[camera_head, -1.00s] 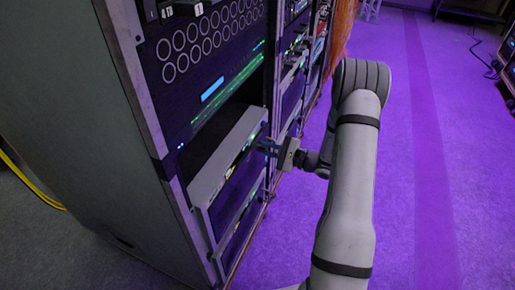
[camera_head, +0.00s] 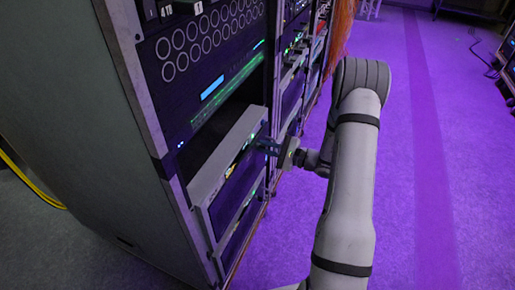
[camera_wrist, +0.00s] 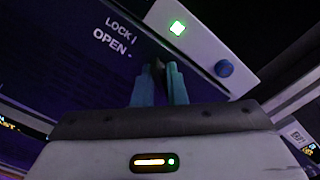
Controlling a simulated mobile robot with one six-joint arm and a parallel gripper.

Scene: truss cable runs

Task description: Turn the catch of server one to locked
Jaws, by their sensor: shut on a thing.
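Server one appears to be the grey-fronted unit (camera_head: 228,155) low in the rack, with a dark front panel below its grey top. In the wrist view its panel carries the words LOCK (camera_wrist: 118,25) and OPEN (camera_wrist: 112,44). My gripper (camera_head: 266,146) reaches the panel's right end from the aisle. In the wrist view my gripper's blue fingers (camera_wrist: 158,72) are closed on a small dark piece, the catch (camera_wrist: 157,64), mostly hidden between them. The catch's exact angle cannot be told. A green light (camera_wrist: 177,27) and a blue round knob (camera_wrist: 223,68) sit on the grey strip beside it.
The rack (camera_head: 165,160) stands on the left, with a dark open bay above the server. More racks and orange cables (camera_head: 343,25) stand farther back.

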